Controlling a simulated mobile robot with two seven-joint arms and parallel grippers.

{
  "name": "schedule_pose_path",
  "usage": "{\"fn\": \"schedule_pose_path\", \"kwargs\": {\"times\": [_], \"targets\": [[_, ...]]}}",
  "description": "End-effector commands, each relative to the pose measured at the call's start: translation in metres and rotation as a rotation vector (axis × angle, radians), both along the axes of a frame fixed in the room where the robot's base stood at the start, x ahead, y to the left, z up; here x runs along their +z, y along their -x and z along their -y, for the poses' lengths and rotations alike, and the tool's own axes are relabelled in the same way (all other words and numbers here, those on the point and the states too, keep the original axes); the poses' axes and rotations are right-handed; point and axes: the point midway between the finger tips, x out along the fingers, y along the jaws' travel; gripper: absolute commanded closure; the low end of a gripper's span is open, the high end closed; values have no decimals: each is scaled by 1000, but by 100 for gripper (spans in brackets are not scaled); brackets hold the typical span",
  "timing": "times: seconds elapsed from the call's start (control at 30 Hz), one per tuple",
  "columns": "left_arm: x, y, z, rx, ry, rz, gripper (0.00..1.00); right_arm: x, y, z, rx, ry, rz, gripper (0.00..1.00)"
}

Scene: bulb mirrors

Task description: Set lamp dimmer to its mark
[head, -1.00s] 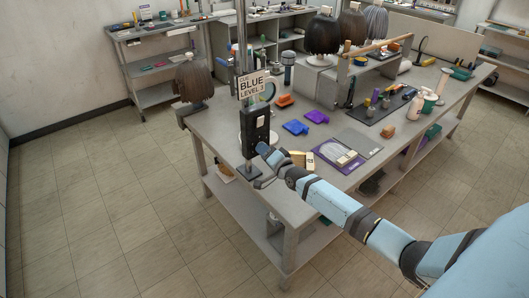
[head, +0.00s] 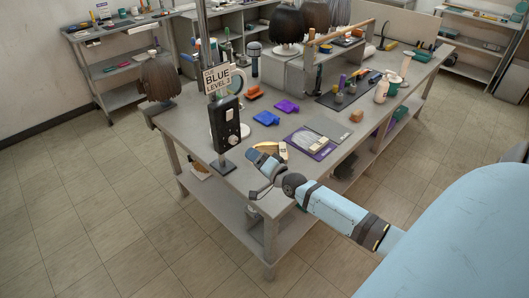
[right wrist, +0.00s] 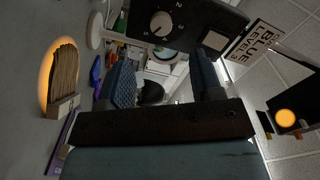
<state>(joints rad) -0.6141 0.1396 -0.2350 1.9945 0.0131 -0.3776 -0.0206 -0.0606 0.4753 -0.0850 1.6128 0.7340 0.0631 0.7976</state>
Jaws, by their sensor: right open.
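The lamp dimmer is a tall black box (head: 227,124) on a dark foot at the table's near left corner. Its pale round knob (head: 233,139) faces my right gripper; the knob (right wrist: 161,23) also shows in the right wrist view, with small white digits around it. I cannot read its setting surely. A white sign (head: 217,78) above the box reads "CUE BLUE LEVEL 3"; the sign (right wrist: 256,43) is sideways in the right wrist view. My right gripper (head: 257,173) is open and empty, apart from the dimmer, below and right of the knob. My left gripper is out of view.
A purple-edged board (head: 314,147), blue (head: 266,118) and purple (head: 287,106) pieces lie on the table right of the dimmer. A brown wig-like bundle (head: 159,80) stands at the left corner. A metal post (head: 203,40) rises behind the sign. The floor at left is clear.

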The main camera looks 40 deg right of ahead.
Motion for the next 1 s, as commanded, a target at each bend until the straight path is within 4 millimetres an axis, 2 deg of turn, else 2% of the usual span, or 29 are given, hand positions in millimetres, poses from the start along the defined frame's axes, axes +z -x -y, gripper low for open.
{"fn": "schedule_pose_path", "kwargs": {"times": [0.1,0.3,0.9,1.0], "targets": [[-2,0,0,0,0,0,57,-1,22,2,0,0,-1,40],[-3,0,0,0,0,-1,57,0,40,3,0,0,0,40],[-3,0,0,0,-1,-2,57,0,42,3,0,0,0,40],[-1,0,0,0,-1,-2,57,-3,47,-4,8,21,-12,40]]}}
